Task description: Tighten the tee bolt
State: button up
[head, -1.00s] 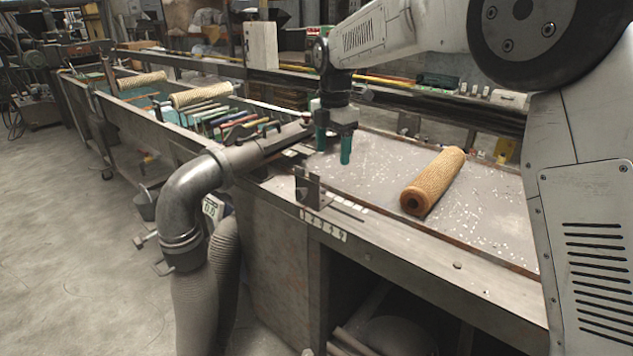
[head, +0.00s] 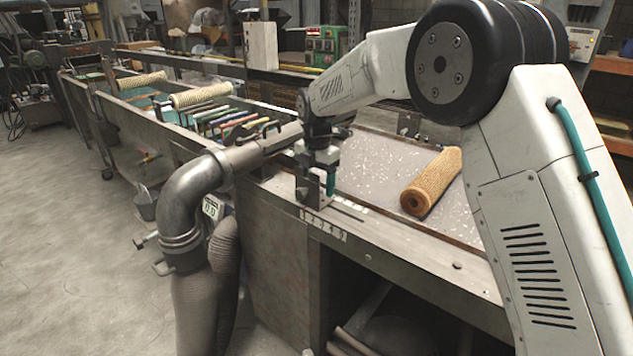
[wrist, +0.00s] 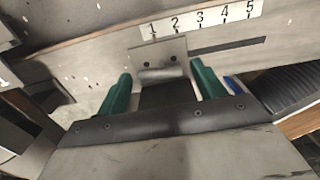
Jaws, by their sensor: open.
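My gripper (head: 319,184) is low over the front edge of the bench, beside the metal bracket (head: 304,192) with the numbered strip. Its green fingers (wrist: 160,70) are open and apart in the wrist view. Between the fingertips lies a short grey rounded bar (wrist: 160,74), which appears to be the tee bolt's handle. It sits in front of the upright bracket plate (wrist: 160,51) with two dark holes. A clear gap shows on either side of the bar. In the head view the gripper hides the tee bolt, and its shank cannot be seen.
A numbered strip (wrist: 200,18) lies beyond the bracket. A tan mesh roll (head: 432,180) lies on the speckled bench top (head: 385,165) to the right. A grey pipe elbow (head: 190,190) and duct stand left of the gripper. Coloured-handled tools (head: 232,120) lie farther back.

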jog(key=c, duration=1)
jog(key=shift+m, duration=2.9)
jog(key=o, duration=1)
